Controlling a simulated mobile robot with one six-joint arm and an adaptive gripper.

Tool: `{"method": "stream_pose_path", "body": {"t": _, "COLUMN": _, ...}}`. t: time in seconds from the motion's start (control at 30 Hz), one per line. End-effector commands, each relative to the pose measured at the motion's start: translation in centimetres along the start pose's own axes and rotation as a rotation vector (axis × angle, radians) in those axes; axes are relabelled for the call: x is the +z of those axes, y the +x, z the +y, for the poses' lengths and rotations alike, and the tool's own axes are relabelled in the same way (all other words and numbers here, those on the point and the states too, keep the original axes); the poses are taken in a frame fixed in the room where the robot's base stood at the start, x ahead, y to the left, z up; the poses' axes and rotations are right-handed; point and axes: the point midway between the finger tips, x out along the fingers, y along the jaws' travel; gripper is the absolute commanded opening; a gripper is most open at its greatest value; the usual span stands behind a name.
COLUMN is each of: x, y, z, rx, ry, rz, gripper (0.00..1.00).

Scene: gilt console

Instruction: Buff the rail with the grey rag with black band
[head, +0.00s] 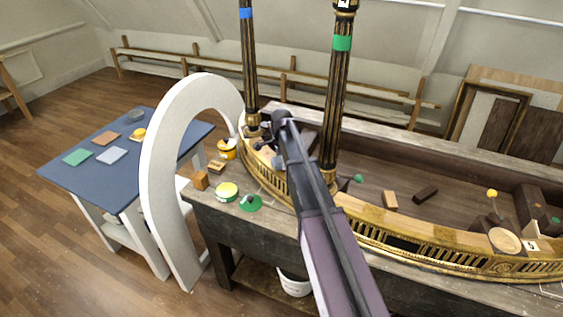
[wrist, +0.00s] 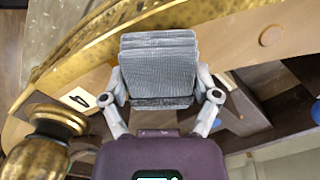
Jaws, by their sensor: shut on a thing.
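My gripper (wrist: 160,97) is shut on the grey rag with black band (wrist: 158,68), a folded ribbed pad whose dark band shows at its near edge. In the head view my gripper (head: 268,145) is small and partly hidden behind my arm, near the base of the left column. The gilt rail (head: 400,242) curves along the console's front edge, with pierced slots below. In the wrist view the gilt rail (wrist: 95,38) runs past the upper left of the rag. I cannot tell whether the rag touches it.
Two black-and-gilt columns, one blue-banded (head: 247,60) and one green-banded (head: 337,90), rise beside the arm. A white arch (head: 160,170) stands left. A blue-topped table (head: 75,180) holds several cloths. Loose blocks (head: 390,200) lie inside the console.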

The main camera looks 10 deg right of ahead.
Motion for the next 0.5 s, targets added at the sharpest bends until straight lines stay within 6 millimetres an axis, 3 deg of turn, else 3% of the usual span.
{"method": "stream_pose_path", "body": {"t": 0.5, "x": -0.5, "y": -0.1, "z": 1.2, "rx": 0.002, "ry": 0.0, "rz": 0.0, "gripper": 0.4}}
